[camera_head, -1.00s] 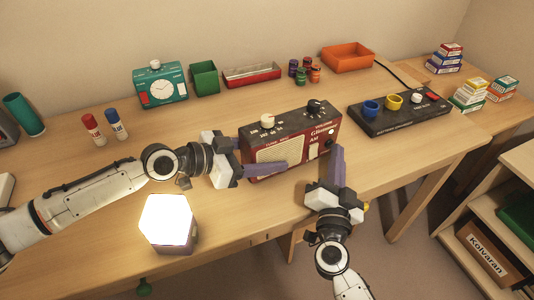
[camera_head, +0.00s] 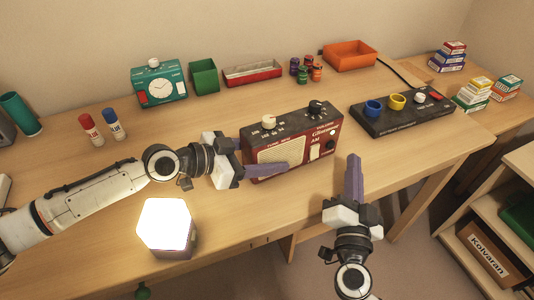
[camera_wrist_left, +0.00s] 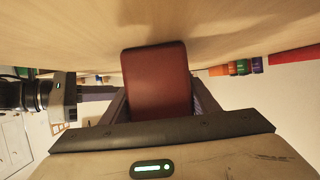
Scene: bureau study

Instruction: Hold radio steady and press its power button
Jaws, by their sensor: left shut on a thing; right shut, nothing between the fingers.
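The radio (camera_head: 291,144) is a dark red box with a cream grille, a black top panel with a white and a black knob, and small controls on its front right. It stands upright on the desk. My left gripper (camera_head: 262,165) is shut on the radio's left end, one finger across the front. In the left wrist view the radio's red end (camera_wrist_left: 158,80) sits between the fingers. My right gripper (camera_head: 354,168) is shut and empty, in front of and to the right of the radio, apart from it. I cannot tell which control is the power button.
A glowing lamp (camera_head: 165,226) is at the front left.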

